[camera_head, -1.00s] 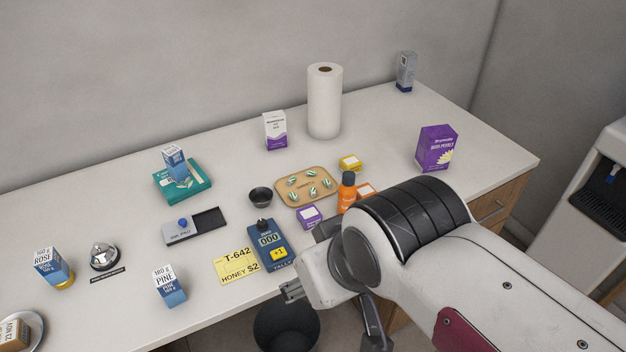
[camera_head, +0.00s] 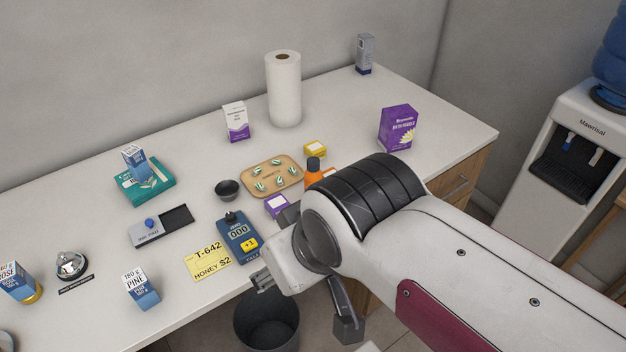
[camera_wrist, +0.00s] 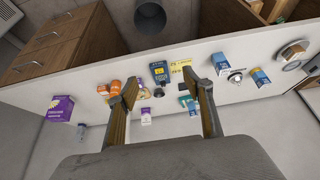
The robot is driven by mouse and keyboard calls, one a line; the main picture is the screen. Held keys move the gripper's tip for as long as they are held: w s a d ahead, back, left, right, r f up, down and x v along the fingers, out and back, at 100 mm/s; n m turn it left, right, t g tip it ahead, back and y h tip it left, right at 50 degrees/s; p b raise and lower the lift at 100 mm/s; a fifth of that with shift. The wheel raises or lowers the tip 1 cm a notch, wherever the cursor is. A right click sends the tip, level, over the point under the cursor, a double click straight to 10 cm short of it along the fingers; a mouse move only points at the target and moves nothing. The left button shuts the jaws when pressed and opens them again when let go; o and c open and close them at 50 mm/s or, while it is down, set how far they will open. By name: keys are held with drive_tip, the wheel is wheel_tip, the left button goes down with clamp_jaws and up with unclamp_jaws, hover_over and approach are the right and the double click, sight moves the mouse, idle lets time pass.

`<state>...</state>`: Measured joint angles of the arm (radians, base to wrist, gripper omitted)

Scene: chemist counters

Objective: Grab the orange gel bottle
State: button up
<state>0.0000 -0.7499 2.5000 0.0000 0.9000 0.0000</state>
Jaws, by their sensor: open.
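The orange gel bottle (camera_head: 313,178) has a dark cap. It stands on the counter beside the tan pill tray, its lower part hidden by my arm in the head view. In the wrist view, an orange shape that looks like the bottle (camera_wrist: 115,88) shows just left of my left-hand finger, beside another orange item. My gripper (camera_wrist: 160,77) is open with its fingers wide apart. Nothing is held between them. In the head view, my gripper hangs in front of the counter edge, apart from the bottle.
Near the bottle are an orange box (camera_head: 329,171), a small purple box (camera_head: 277,206), a yellow box (camera_head: 315,149) and the pill tray (camera_head: 247,183). A blue tally counter (camera_head: 239,250) stands near the front edge. A dark bin (camera_head: 267,325) is below.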

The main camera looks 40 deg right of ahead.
idle(0.3)
drive_tip(key=shift+c, duration=1.4)
